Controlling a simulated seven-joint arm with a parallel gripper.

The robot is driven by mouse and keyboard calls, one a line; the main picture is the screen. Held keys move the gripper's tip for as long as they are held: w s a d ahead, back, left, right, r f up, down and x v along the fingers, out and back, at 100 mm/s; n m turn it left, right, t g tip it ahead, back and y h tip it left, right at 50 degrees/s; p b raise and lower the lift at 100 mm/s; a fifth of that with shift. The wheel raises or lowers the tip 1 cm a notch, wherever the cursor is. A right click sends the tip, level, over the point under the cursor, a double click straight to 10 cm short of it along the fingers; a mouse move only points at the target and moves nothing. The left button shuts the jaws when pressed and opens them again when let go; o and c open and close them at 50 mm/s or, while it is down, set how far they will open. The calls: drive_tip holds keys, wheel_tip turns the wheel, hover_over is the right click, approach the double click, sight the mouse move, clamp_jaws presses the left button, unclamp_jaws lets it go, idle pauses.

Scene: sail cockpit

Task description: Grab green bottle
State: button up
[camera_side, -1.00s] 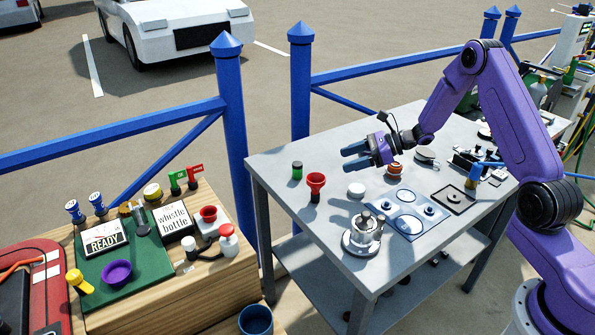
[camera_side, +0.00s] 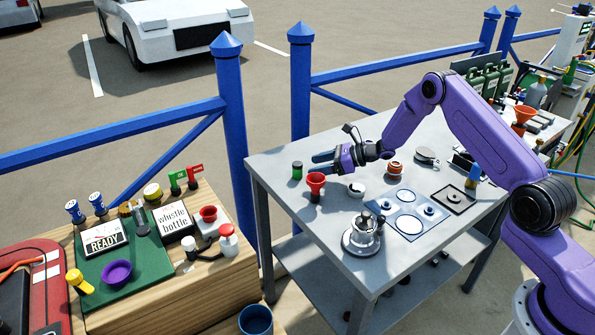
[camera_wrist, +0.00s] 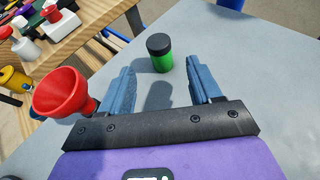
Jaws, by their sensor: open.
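The green bottle (camera_wrist: 160,57) with a black cap stands upright on the grey table. In the side view the green bottle (camera_side: 297,170) is near the table's far left edge, just beyond my fingertips. My gripper (camera_side: 318,163) is low over the table, its blue fingers pointing left toward the bottle. In the wrist view my gripper (camera_wrist: 162,75) is open, with the bottle ahead in the gap between the fingers, around fingertip level. I cannot tell whether the fingers flank it. Nothing is held.
A red funnel (camera_side: 316,181) stands close beside my fingers; the funnel is also by the left finger in the wrist view (camera_wrist: 62,92). A white round piece (camera_side: 356,190), an orange-striped ball (camera_side: 394,168) and a metal pot (camera_side: 363,236) are nearby. The table's front left is bare.

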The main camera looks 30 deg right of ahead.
sight(303, 178)
drive_tip(key=shift+x, duration=2.8)
drive_tip(key=shift+d, duration=0.1)
drive_tip(key=c, duration=1.1)
